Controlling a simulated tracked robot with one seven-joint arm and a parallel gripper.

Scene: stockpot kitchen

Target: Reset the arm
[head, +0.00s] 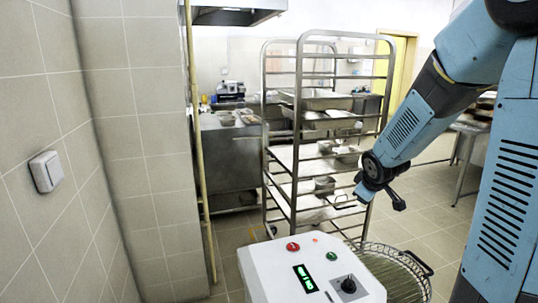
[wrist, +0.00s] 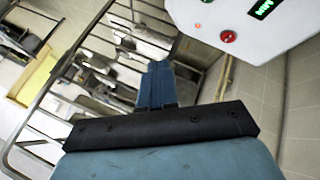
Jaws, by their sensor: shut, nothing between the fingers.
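My blue arm reaches down from the upper right in the head view. My gripper (head: 363,194) hangs in front of the steel rack, above and behind the white control box (head: 300,268). In the wrist view my gripper (wrist: 157,75) shows its narrow blue fingers together, with nothing between them. The wrist view also shows the white box at the upper right, apart from the fingers.
A steel rack (head: 298,120) holds trays and pans on several levels. Next to the white box is a round wire-rimmed basket or pot (head: 395,275). A tiled wall (head: 150,130) and a yellow pipe (head: 196,130) stand at left. Tiled floor is open at right.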

